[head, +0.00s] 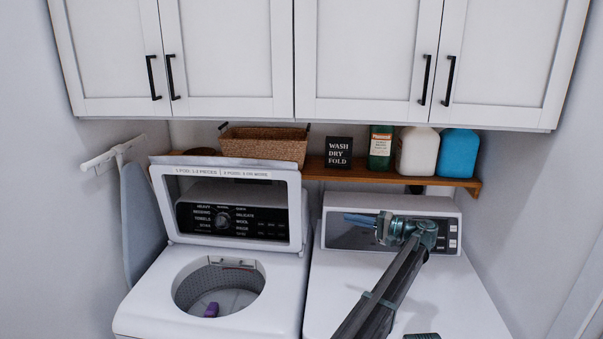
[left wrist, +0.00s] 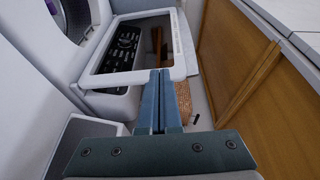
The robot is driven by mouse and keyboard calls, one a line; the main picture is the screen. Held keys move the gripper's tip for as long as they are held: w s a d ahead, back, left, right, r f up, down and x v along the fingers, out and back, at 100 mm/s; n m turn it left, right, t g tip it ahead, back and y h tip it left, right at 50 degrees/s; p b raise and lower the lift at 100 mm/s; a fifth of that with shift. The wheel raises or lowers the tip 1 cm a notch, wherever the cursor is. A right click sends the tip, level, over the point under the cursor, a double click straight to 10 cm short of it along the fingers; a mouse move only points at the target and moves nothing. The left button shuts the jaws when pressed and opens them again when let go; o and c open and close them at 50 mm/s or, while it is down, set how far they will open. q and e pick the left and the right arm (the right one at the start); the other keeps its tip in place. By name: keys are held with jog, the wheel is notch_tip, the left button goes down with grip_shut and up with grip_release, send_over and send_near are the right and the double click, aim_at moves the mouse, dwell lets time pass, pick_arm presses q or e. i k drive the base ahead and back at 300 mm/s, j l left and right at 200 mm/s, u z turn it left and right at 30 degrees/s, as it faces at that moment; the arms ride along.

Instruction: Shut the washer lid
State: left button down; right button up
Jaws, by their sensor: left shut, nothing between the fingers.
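The washer lid (head: 226,171) stands open and upright at the back of the white washer (head: 167,289), a white frame with a clear window. Under it the round drum opening (head: 218,287) is uncovered. My left gripper (head: 348,218) is shut and empty, to the right of the lid in front of the dryer's panel, its fingers pointing left toward the lid's side. In the left wrist view, the shut fingers (left wrist: 157,75) overlap the near edge of the lid (left wrist: 178,45); I cannot tell whether they touch it. My right gripper is not clearly visible.
The dryer (head: 455,285) stands right of the washer. A wooden shelf (head: 440,181) behind holds a basket (head: 262,144), a sign (head: 338,152) and several bottles. Cabinets (head: 365,50) hang above. An ironing board (head: 141,215) leans at the left. A purple item (head: 211,310) lies in the drum.

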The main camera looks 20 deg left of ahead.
aim_at(255, 204)
jog(key=i+j, duration=0.6)
jog(key=j, duration=0.65)
jog(key=i, duration=0.05)
